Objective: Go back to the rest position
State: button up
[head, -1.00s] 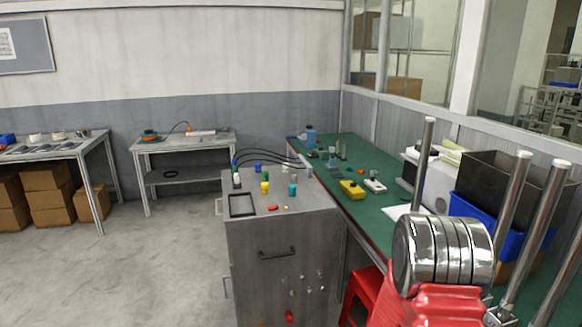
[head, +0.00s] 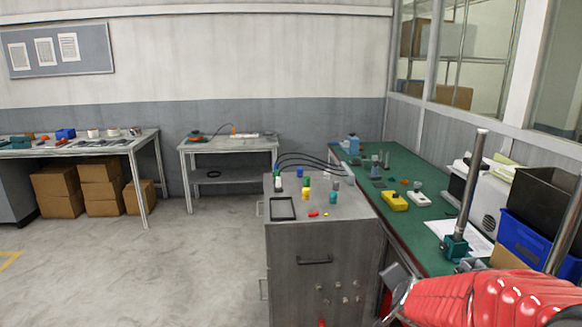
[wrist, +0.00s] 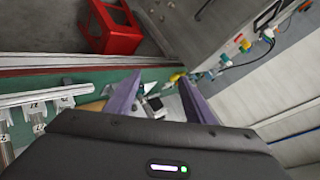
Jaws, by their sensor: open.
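My gripper (wrist: 160,82) shows in the wrist view with its two purple fingers apart and nothing between them. It is above the green bench (wrist: 92,82), and small blurred items lie beyond the fingertips. In the head view my red-covered arm (head: 495,298) reaches in from the lower right corner, over the near part of the bench. The fingers cannot be made out clearly there.
A grey cabinet (head: 318,255) with small coloured items on top stands mid-view. The green bench carries a steel post (head: 470,190), a yellow device (head: 393,201) and a blue bin (head: 528,238). A red stool (wrist: 110,28) is below the bench edge. Open floor lies left.

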jog(key=s+a+r+n+g+y, duration=0.1)
jog(key=s+a+r+n+y, duration=0.1)
jog(key=s+a+r+n, duration=0.25)
jog(key=s+a+r+n+g+y, duration=0.1)
jog(key=s+a+n, duration=0.2)
jog(key=s+a, duration=0.35)
jog(key=s+r+n+g, duration=0.1)
jog(key=s+n, duration=0.4)
jog(key=s, duration=1.2)
jog(key=shift+g, duration=0.9)
jog(key=shift+a, duration=0.1)
jog(key=shift+c, duration=0.2)
